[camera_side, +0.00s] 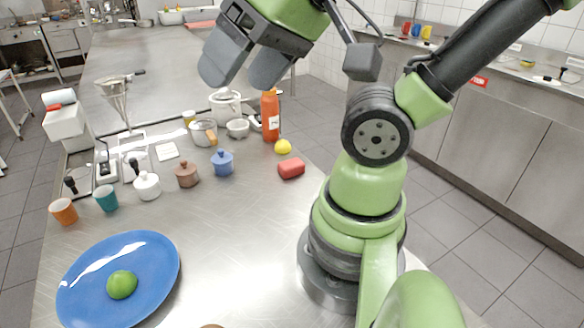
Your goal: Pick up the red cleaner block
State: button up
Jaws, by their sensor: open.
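The red cleaner block (291,168) lies on the steel worktop near its right edge, left of my arm's base. It is fully visible and nothing touches it. My gripper (245,70) is raised high above the worktop, up and to the left of the block in the picture. Its two grey fingers are apart, with nothing between them.
A yellow lemon (283,147) and an orange bottle (270,115) stand just behind the block. Small lidded pots, including a blue one (222,162), are to its left. A blue plate (160,262) with a green lime (122,284) is at front left. The worktop's middle front is clear.

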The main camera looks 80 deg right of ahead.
jog(key=n+g+h, duration=0.2)
jog(key=n+g, duration=0.5)
jog(key=n, duration=0.6)
send_over(289, 164)
notch_tip(289, 164, down, 25)
jog(key=shift+a+r, duration=0.1)
jog(key=shift+a, duration=0.05)
jog(key=shift+f, duration=3.15)
jog(key=c, duration=1)
jog(key=shift+r, duration=0.1)
jog(key=shift+c, duration=0.2)
